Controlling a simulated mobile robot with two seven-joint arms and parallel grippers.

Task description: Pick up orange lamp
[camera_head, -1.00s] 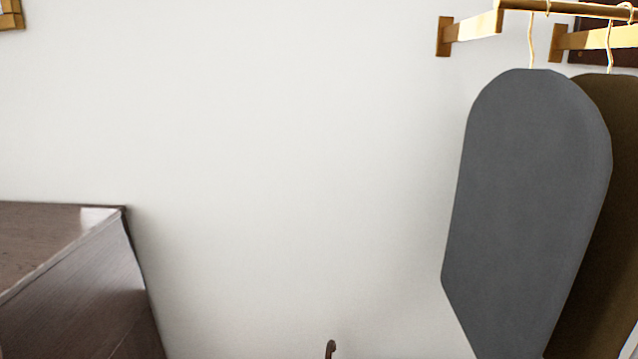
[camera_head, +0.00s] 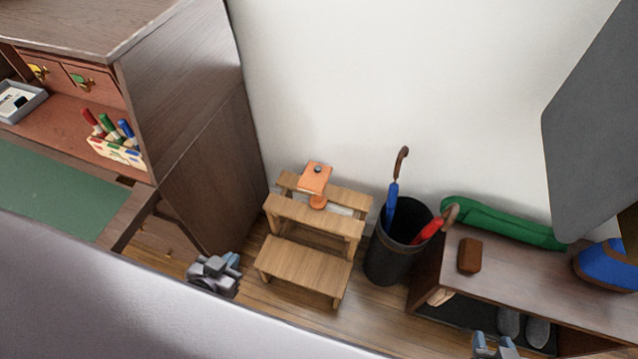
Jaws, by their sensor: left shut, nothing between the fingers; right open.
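An orange lamp (camera_head: 315,180) stands upright on the upper part of a wooden step stool (camera_head: 306,264), near the wall. My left gripper (camera_head: 231,262) is low at the left, in front of the dark desk's side and left of the stool. It is shut and empty, apart from the lamp. My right gripper (camera_head: 494,340) shows at the bottom edge, in front of the low bench and well to the right of the lamp. It is open, and its lower part is cut off by the frame.
A dark umbrella bin (camera_head: 391,262) with blue and red umbrellas stands right of the stool. A dark wooden desk (camera_head: 205,150) is at the left. A bench (camera_head: 520,268) with a brown box and green roll is at the right. Some floor shows before the stool.

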